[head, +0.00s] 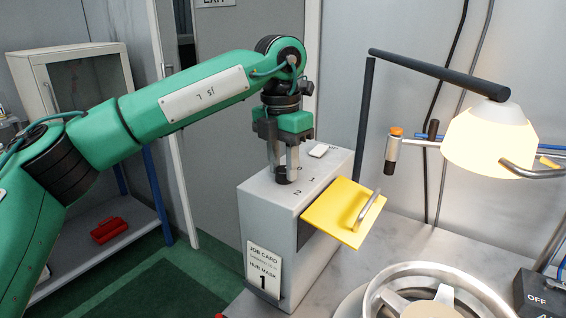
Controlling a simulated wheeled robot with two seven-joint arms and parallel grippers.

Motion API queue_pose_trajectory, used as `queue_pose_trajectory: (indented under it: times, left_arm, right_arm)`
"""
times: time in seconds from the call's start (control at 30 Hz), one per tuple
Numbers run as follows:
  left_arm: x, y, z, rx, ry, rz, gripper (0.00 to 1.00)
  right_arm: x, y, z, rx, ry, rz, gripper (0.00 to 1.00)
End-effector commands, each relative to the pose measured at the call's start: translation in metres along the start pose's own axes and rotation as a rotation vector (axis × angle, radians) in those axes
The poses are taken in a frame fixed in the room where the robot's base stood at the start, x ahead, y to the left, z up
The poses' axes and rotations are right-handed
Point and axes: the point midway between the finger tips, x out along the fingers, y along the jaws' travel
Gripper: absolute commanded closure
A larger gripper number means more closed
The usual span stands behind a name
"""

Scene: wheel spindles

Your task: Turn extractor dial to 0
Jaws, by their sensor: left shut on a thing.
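The extractor dial (284,176) is a small dark round knob on top of a grey box (262,205). Numbers are printed on the box top near the dial; 2 and 1 are legible in front and to the right of it, and another mark behind is partly hidden. My left gripper (284,170) points straight down from above, with its two fingers shut on the dial. The fingers hide much of the dial, so I cannot tell which number it points to. My right gripper is not in view.
A yellow flap (342,210) with a handle juts from the box's right side. A job card (264,272) is on its front. A lit lamp (488,140) hangs at right, above a wheel (430,290) on the bench. A shelf (140,235) with a red item stands at left.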

Motion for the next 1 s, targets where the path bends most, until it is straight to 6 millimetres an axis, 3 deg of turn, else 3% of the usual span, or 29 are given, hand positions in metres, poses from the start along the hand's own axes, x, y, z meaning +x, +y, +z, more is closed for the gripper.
queue_pose_trajectory:
  times: [0.07,0.1,0.2,0.57,0.67,1.0]
  left_arm:
    - [0.000,0.000,0.000,-0.002,0.000,0.000,0.91]
    - [0.000,0.000,0.000,-0.001,0.000,0.000,0.61]
    - [0.000,0.000,0.000,-0.001,0.000,0.000,0.47]
    - [-0.007,0.000,0.000,-0.001,-0.001,0.001,0.47]
    - [-0.020,0.000,0.001,-0.001,-0.002,0.000,0.47]
    - [-0.099,0.000,0.001,-0.002,-0.003,0.002,0.47]
  right_arm:
    - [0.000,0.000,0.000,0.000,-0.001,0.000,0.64]
    - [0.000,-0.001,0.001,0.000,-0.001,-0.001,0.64]
    - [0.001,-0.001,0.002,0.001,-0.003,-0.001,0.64]
    - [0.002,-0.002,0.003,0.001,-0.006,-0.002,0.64]
    - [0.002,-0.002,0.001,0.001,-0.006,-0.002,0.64]
    - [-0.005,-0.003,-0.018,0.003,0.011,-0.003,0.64]
